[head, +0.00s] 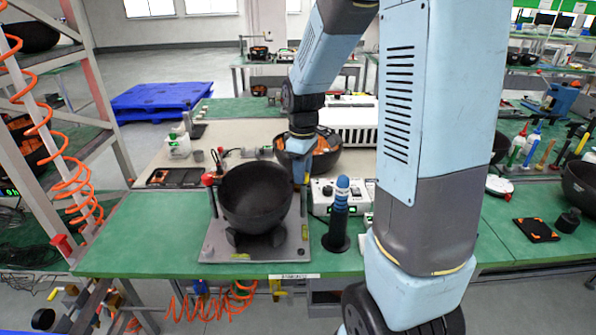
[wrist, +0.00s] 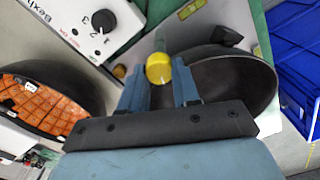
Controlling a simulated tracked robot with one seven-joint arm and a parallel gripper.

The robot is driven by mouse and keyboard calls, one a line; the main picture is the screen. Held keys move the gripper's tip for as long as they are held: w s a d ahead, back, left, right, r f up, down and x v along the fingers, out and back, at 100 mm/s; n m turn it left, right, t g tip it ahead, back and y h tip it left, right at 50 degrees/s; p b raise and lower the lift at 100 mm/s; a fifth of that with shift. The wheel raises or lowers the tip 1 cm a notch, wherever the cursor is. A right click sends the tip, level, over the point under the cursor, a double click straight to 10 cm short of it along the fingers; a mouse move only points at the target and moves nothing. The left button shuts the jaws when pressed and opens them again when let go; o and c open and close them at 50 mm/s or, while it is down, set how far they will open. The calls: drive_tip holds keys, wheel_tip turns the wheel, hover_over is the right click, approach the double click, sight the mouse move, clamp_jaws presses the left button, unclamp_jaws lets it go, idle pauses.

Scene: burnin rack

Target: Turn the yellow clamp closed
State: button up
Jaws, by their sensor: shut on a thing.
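The yellow clamp (wrist: 158,68) has a round yellow knob, seen in the wrist view between the two blue fingers of my gripper (wrist: 158,84). My gripper is shut on it. In the head view my gripper (head: 299,174) points down at the right rear edge of a black bowl (head: 256,195). The yellow clamp cannot be made out there. The bowl sits on a grey fixture plate (head: 226,248), and the bowl (wrist: 235,82) also shows just right of the fingers in the wrist view. How far the clamp is turned is unclear.
A red-topped clamp (head: 210,178) stands at the plate's left side. A white control box (head: 322,196) and a dark blue-topped tool (head: 341,205) stand close on the right. Another bowl with orange contents (head: 322,150) is behind. The green bench (head: 140,235) is clear at left.

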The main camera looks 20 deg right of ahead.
drive_tip(key=shift+w+d+r+n, duration=0.15)
drive_tip(key=shift+w+n, duration=0.05)
drive_tip(key=shift+n, duration=0.6)
drive_tip(key=shift+d, duration=0.1)
drive_tip(key=o, duration=0.8)
drive_tip(key=shift+c, duration=0.2)
drive_tip(key=o, duration=0.3)
drive_tip(key=shift+s, duration=0.1)
wheel_tip(320, 180, up, 14)
drive_tip(key=shift+f, duration=0.25)
